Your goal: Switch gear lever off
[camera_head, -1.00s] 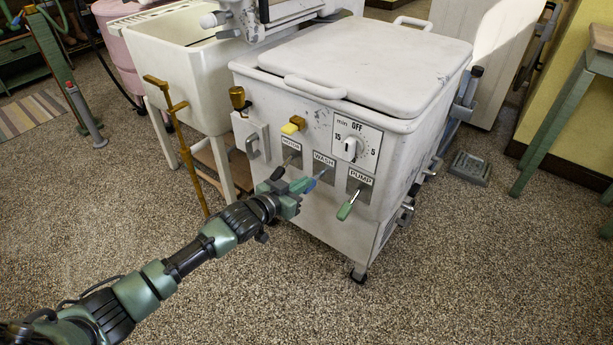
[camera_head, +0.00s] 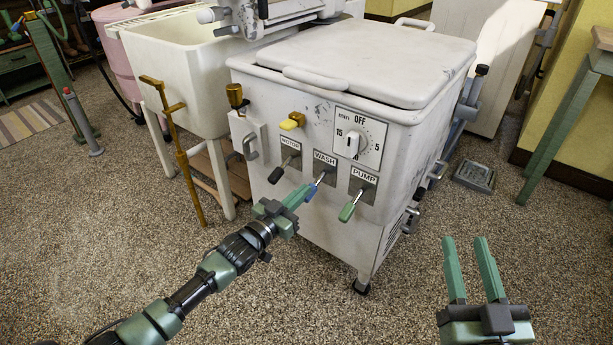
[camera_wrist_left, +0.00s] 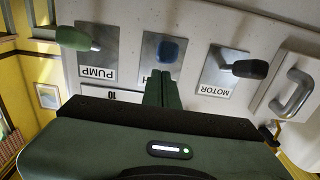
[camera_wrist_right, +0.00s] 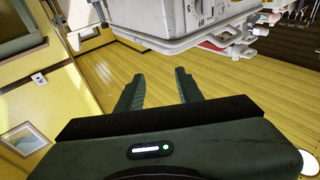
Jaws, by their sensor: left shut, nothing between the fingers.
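The white washer (camera_head: 340,225) has three levers on its front panel. The WASH lever (camera_head: 311,192) has a blue tip and hangs downward. The MOTOR lever (camera_head: 277,174) has a black grip; the PUMP lever (camera_head: 348,211) has a green grip; both point down. No plate I can read says gear. My left gripper (camera_head: 304,192) is shut and empty, its fingertips at the blue tip; contact is unclear. In the left wrist view the blue tip (camera_wrist_left: 168,50) is just beyond the fingers (camera_wrist_left: 162,78). My right gripper (camera_head: 466,242) is open and empty, right of the washer.
A dial (camera_head: 358,142) and a yellow knob (camera_head: 292,121) sit above the levers. A cream tub (camera_head: 180,75) with a brass pipe stands to the left. A green table (camera_head: 575,95) stands at the right. The speckled floor before the washer is clear.

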